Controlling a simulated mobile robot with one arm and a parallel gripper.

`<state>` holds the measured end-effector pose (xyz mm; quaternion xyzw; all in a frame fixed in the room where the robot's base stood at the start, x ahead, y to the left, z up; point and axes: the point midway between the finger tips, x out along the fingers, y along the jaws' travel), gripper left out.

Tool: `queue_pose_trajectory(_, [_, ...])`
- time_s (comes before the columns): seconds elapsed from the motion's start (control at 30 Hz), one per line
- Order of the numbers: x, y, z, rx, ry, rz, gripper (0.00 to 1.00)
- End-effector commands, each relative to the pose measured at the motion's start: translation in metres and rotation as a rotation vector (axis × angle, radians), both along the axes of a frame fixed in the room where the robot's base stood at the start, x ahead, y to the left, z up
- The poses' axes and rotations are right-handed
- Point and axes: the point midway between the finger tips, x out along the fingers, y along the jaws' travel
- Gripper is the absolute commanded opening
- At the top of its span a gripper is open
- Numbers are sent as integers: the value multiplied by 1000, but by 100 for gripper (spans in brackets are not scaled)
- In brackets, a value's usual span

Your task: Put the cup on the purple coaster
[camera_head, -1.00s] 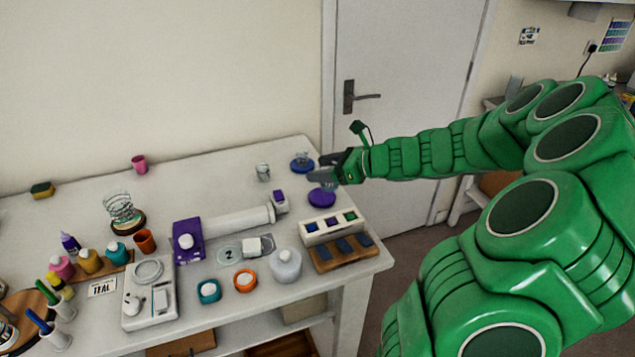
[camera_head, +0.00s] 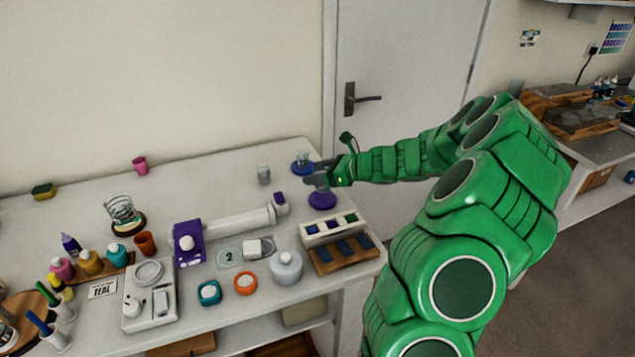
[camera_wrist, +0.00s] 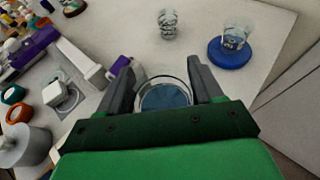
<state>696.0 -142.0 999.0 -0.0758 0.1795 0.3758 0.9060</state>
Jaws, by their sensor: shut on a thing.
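My gripper (camera_head: 315,180) is shut on a clear cup, seen from above between the fingers in the wrist view (camera_wrist: 165,93). The cup looks bluish inside; I cannot tell whether that is its contents or something seen through it. The round purple coaster (camera_head: 322,201) lies on the table just below my gripper in the head view. Whether the cup touches it is hidden. In the wrist view the coaster is not clearly visible.
A blue coaster (camera_wrist: 230,54) bearing another clear cup (camera_wrist: 236,37) lies behind my gripper. A third clear cup (camera_head: 264,175) stands to the left. A white tray with colored squares (camera_head: 334,228) lies in front of the purple coaster. A white cylinder (camera_head: 238,221) lies to the left.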

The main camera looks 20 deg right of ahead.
Motion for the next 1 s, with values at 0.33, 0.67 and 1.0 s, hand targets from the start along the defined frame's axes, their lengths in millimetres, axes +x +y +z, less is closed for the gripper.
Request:
queue_pose_trajectory(0.33, [6,-1,-24,2,3,0,34])
queue_pose_trajectory(0.67, [6,-1,-38,0,0,-1,34])
queue_pose_trajectory(1.0, [6,-1,-40,0,0,-1,84])
